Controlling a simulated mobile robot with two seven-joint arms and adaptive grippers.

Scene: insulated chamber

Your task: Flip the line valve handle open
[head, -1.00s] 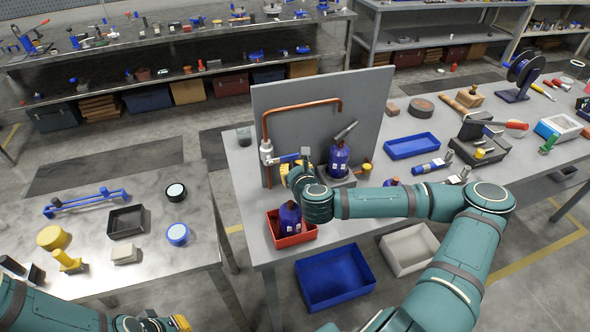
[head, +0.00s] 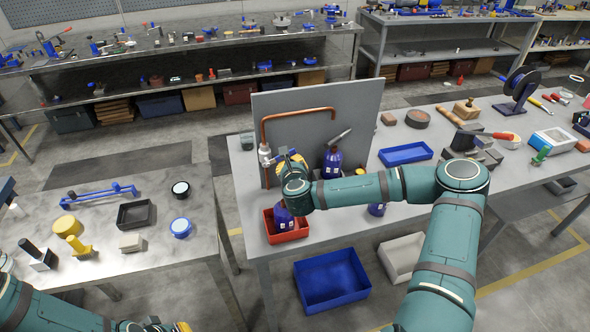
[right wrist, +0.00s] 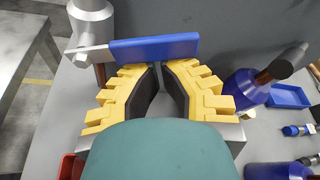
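The line valve (head: 265,154) sits on the copper pipe at the left of the grey panel. Its handle has a blue grip (right wrist: 155,48) on a metal stem and lies nearly level across the right wrist view, pointing right from the valve body (right wrist: 92,18). My right gripper (right wrist: 160,68) has yellow fingers with dark pads. A narrow gap shows between them, with nothing visible held. Its fingertips are just below the blue grip in that view; whether they touch it I cannot tell. My left gripper (head: 160,327) is at the bottom edge of the head view, mostly cut off.
The grey panel (head: 350,110) stands close behind. A blue bottle (head: 332,161) is right of my right gripper. A red bin (head: 289,232) with another bottle sits below it. A blue tray (head: 405,154) lies farther right. A side table (head: 110,245) with small parts is at left.

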